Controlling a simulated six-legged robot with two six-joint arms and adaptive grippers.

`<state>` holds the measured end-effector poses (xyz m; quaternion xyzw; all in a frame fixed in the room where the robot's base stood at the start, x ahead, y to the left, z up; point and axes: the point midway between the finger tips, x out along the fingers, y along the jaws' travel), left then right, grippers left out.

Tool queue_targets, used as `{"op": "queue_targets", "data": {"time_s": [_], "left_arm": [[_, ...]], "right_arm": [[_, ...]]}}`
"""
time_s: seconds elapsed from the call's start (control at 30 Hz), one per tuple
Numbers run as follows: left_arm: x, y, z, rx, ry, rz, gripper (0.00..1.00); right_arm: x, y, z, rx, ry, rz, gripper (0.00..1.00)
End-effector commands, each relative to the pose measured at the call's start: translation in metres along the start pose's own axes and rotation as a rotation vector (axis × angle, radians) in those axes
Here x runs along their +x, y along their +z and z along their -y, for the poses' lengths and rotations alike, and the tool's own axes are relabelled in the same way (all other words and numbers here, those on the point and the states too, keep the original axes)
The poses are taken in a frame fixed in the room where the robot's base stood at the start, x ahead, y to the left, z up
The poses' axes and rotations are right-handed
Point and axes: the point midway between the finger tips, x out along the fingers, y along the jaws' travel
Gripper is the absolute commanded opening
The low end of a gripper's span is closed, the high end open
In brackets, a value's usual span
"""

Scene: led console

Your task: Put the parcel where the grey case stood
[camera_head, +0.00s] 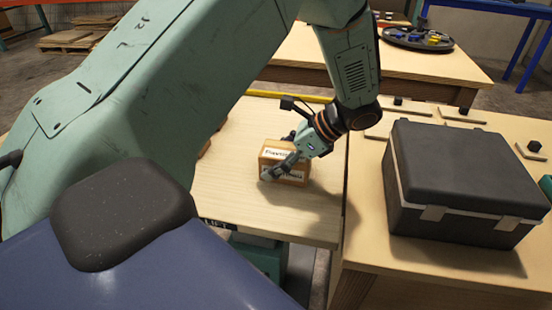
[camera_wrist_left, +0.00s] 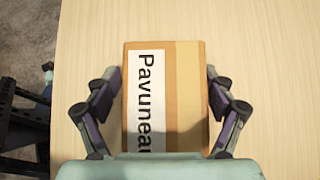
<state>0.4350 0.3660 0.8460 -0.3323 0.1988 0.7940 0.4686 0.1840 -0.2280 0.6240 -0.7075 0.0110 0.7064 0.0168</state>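The parcel (camera_head: 286,162) is a small brown box with white labels, upright on the pale wooden table. In the left wrist view the parcel (camera_wrist_left: 185,100) fills the middle, with dark printing on a white label and a tan tape strip. My left gripper (camera_head: 287,165) reaches down over it. Its fingers (camera_wrist_left: 165,85) lie along two opposite sides, very close to the parcel; whether they press on it I cannot tell. A large dark grey case (camera_head: 460,170), lid closed, stands on the wooden surface to the right. My right gripper is not in view.
Flat wooden pieces with small black knobs (camera_head: 534,146) lie behind and beside the case. A seam separates the parcel's table from the case's surface. Another table (camera_head: 440,65) behind holds a round dark tray (camera_head: 418,38) of coloured parts. The pale table is bare around the parcel's front.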

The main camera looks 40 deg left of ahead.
Motion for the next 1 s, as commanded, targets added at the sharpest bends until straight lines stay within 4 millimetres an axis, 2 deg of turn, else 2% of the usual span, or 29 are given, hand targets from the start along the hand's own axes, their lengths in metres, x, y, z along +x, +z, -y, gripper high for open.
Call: {"op": "queue_targets", "data": {"time_s": [0.3,0.43,0.57,0.8,1.0], "left_arm": [[0.000,0.000,0.000,0.000,0.000,0.000,0.88],[-0.009,0.001,0.001,0.000,-0.003,0.001,0.88],[-0.031,0.002,0.001,-0.001,-0.005,0.001,0.88],[-0.082,0.001,0.001,-0.001,-0.005,0.000,0.88],[-0.110,0.001,0.000,-0.001,-0.002,0.000,0.88]], "right_arm": [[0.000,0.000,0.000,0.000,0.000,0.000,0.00],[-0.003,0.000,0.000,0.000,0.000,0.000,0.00],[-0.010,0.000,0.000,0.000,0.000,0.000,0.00],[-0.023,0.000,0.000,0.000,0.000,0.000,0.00],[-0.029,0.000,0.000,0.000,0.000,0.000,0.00]]}}
